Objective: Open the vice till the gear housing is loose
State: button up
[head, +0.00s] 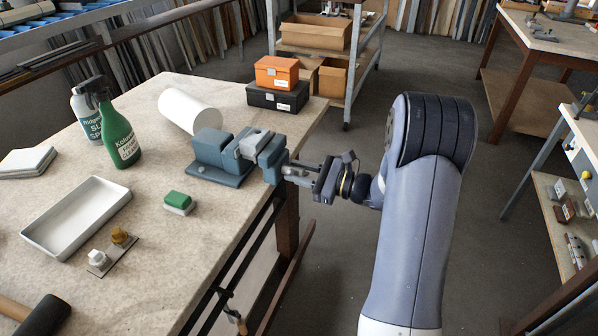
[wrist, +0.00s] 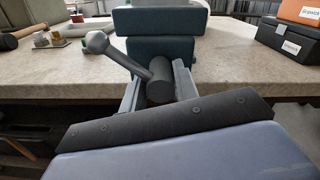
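The blue-grey vice (head: 216,160) stands at the right edge of the bench. A light grey block, likely the gear housing (head: 256,138), sits between its jaws; I see no gap beside it. In the wrist view the vice jaws (wrist: 155,52) are at the top and hide the housing. The vice handle (wrist: 125,58), a ball-ended bar, slants up left from the round screw head (wrist: 158,82). My gripper (head: 292,172) is at the vice's screw end. In the wrist view my gripper (wrist: 159,75) has its fingers apart on either side of the screw head; firm contact is not visible.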

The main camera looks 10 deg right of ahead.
grip_shut()
jog(key=shift+f+n+b, duration=0.15)
jog(key=shift+n+b, duration=0.25)
jog(key=shift+b, duration=0.3)
dwell(0.3)
jog(key=n+b, duration=0.1)
jog(key=b, duration=0.1)
jog(key=n+b, duration=0.1)
jog(key=b, duration=0.1)
jog(key=shift+f+n+b, duration=0.25)
jog(key=shift+n+b, duration=0.05)
jog(key=shift+n, duration=0.1)
jog(key=n+b, duration=0.5)
jog(key=b, duration=0.3)
jog(key=n+b, duration=0.7)
jog(key=b, duration=0.4)
jog(key=shift+s+n, duration=0.1)
jog(key=shift+n, duration=0.2)
jog(key=n+b, duration=0.2)
jog(key=b, duration=0.1)
jog(key=shift+n+b, duration=0.3)
jog(key=shift+b, duration=0.1)
jog(key=shift+r+n+b, duration=0.2)
jog(key=shift+n+b, duration=0.3)
jog(key=shift+b, duration=0.05)
jog(key=shift+r, duration=0.1)
